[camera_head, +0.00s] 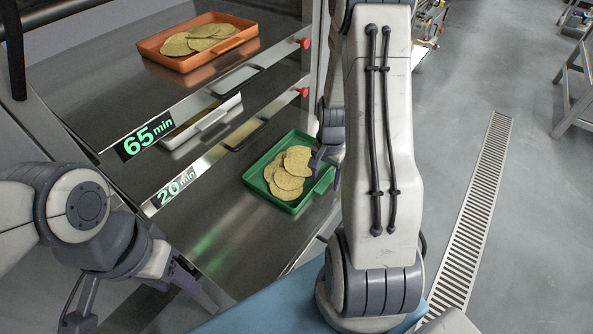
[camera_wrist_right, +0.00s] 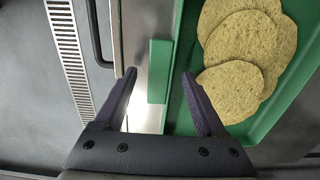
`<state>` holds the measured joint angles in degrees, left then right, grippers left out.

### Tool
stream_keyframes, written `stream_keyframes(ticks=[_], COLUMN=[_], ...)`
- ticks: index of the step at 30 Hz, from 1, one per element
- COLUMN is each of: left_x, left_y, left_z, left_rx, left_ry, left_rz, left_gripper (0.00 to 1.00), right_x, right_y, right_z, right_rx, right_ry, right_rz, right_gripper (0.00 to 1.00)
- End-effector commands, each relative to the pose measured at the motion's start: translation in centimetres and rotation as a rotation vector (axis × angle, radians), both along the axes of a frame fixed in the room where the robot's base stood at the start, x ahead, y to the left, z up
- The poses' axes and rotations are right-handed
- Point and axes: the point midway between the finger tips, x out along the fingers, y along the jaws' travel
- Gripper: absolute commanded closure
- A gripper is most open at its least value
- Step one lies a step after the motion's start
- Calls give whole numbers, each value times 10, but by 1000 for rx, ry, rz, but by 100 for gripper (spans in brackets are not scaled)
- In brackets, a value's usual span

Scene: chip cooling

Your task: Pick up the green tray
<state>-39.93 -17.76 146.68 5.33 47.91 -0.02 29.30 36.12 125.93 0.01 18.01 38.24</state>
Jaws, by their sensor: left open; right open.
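The green tray (camera_head: 270,194) lies on the lowest metal shelf, with several round tan chips (camera_head: 290,172) on it. In the right wrist view the tray (camera_wrist_right: 180,60) fills the right side, with the chips (camera_wrist_right: 250,50) on it and a green handle tab (camera_wrist_right: 159,72) sticking out from its edge. My right gripper (camera_head: 325,172) is open at the tray's right side. In the wrist view the tab appears between its fingertips (camera_wrist_right: 159,75); contact cannot be told. My left gripper (camera_head: 135,305) is open and empty at the lower left, away from the tray.
An orange tray (camera_head: 170,62) with chips sits on the top shelf. A white tray (camera_head: 205,122) sits on the shelf below it, partly hidden. Shelf fronts carry "65 min" (camera_head: 148,138) and "20 min" (camera_head: 175,188) labels and black handles. Floor is open to the right.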

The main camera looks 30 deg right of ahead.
Motion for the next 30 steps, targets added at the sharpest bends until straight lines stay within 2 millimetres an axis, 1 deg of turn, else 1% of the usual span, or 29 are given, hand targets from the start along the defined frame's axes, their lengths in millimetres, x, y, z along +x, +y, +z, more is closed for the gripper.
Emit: stream_keyframes(ticks=[6,7,8,9,11,12,13,30], left_x=[0,0,0,0,0,0,0,0], left_y=[0,0,0,0,0,0,0,0], left_z=[0,0,0,0,0,0,0,0], left_rx=[0,0,0,0,0,0,0,0], left_ry=[0,0,0,0,0,0,0,0], left_rz=[0,0,0,0,0,0,0,0], left_gripper=[50,50,50,50,50,50,50,50], right_x=[0,0,0,0,0,0,0,0], right_y=[0,0,0,0,0,0,0,0], right_z=[-1,-1,-1,-1,-1,-1,-1,-1], right_rx=[-1,-1,-1,-1,-1,-1,-1,-1], right_ry=[-1,-1,-1,-1,-1,-1,-1,-1], right_rz=[0,0,0,0,0,0,0,1], right_gripper=[28,31,43,58,81,96,100,100])
